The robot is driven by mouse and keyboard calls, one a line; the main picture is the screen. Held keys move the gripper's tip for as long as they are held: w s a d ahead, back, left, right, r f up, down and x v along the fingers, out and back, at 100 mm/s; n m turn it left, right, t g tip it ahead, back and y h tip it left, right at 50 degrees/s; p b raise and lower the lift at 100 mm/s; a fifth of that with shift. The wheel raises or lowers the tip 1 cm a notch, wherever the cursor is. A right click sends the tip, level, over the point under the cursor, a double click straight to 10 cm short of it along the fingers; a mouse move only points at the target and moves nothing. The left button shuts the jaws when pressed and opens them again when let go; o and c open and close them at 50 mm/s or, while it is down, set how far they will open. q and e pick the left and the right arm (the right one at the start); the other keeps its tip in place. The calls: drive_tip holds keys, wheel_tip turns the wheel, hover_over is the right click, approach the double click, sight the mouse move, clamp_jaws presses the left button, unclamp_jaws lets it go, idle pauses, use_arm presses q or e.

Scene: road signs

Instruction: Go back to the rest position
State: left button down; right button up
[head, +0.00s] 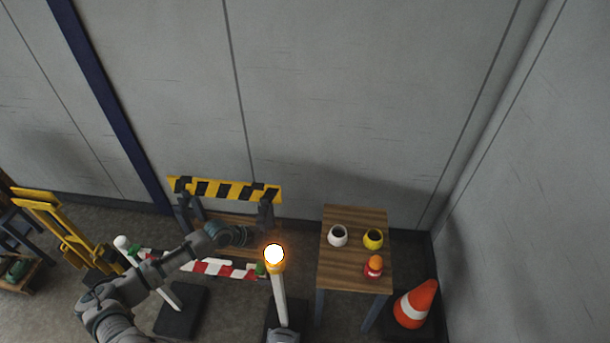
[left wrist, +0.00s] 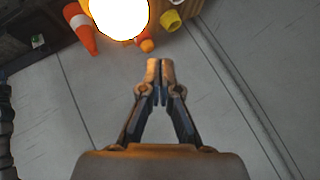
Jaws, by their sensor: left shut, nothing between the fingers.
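My left arm comes in from the left in the head view, and my left gripper (head: 244,236) is near the striped barrier, just to the left of a glowing lamp (head: 274,253). The lamp sits on top of a white post (head: 279,298). In the left wrist view my left gripper (left wrist: 160,76) has its fingertips together with nothing between them. The glowing lamp (left wrist: 119,14) shows there beyond the fingertips, apart from them. I cannot make out my right gripper in either view.
A wooden table (head: 345,272) holds a white pot (head: 338,236), a yellow pot (head: 373,239) and a small orange lamp (head: 375,263). A traffic cone (head: 416,304) stands to its right. A yellow-black barrier (head: 225,189) and red-white barrier (head: 215,267) are near my arm.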

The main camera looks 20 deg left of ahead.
use_arm(q)
drive_tip(key=s+d+f+n+g, duration=0.25)
drive_tip(key=s+d+f, duration=0.55)
drive_tip(key=s+d, duration=0.45)
drive_tip(key=s+a+n+y, duration=0.3)
drive_tip(key=s+n+y, duration=0.3)
drive_tip(key=s+n, duration=0.75)
wheel_tip(320, 180, down, 28)
drive_tip(key=s+m+g+b, duration=0.1)
drive_tip(key=s+g+b, duration=0.1)
drive_tip(key=s+a+f+g+b, duration=0.1)
drive_tip(key=s+a+f+b, duration=0.1)
drive_tip(key=s+f, duration=1.6)
drive_tip(key=shift+a, duration=0.45)
